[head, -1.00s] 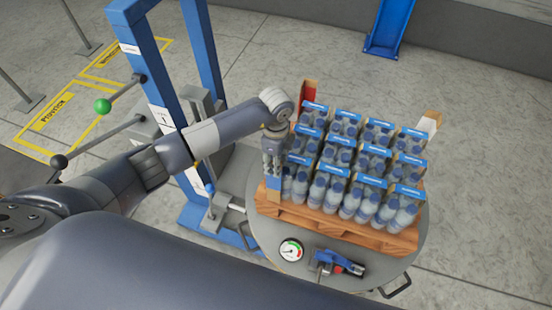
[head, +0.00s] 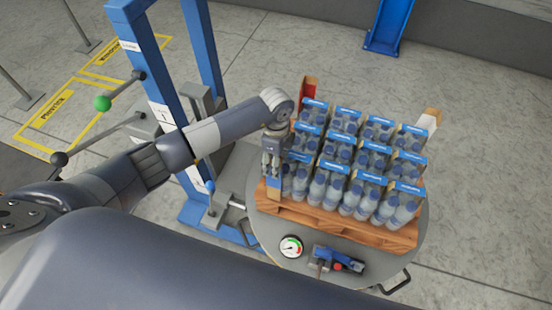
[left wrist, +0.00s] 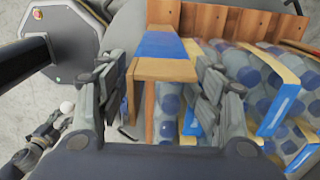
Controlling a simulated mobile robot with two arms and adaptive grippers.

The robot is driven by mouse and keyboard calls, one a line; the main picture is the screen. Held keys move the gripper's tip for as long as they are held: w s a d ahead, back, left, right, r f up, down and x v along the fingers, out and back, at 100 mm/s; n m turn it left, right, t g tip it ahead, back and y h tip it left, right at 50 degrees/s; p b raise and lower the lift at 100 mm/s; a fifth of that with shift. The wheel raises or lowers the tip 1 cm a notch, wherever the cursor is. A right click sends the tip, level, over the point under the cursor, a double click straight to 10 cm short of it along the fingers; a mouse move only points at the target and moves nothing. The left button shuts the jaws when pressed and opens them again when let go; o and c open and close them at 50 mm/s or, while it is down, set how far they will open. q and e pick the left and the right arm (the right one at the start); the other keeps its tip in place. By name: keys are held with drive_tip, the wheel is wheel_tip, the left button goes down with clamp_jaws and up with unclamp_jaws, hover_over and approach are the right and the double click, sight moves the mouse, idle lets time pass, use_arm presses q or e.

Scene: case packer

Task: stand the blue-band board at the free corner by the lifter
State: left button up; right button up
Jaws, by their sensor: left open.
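The blue-band board (head: 273,184) stands at the near-left corner of the wooden pallet (head: 340,222), beside the bottle packs. In the left wrist view the board (left wrist: 162,68) shows its brown face and blue band between my fingers. My left gripper (head: 271,178) is over this corner, pointing down, with its fingers on either side of the board; in the left wrist view the gripper (left wrist: 165,95) is open. The blue lifter frame (head: 160,80) stands to the left of the pallet. The board's lower end is partly hidden. My right gripper is not in view.
Several blue-labelled bottle packs (head: 350,160) fill the pallet on a round grey table (head: 262,235). A red-marked board (head: 309,88) and a pale-topped board (head: 430,120) stand at the far corners. A gauge (head: 291,247) and a blue tool (head: 338,258) lie in front.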

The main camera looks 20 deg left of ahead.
use_arm(q)
wheel_tip(320, 180, up, 12)
drive_tip(key=b, duration=0.2)
drive_tip(key=shift+b, duration=0.35)
drive_tip(key=shift+r, duration=0.1)
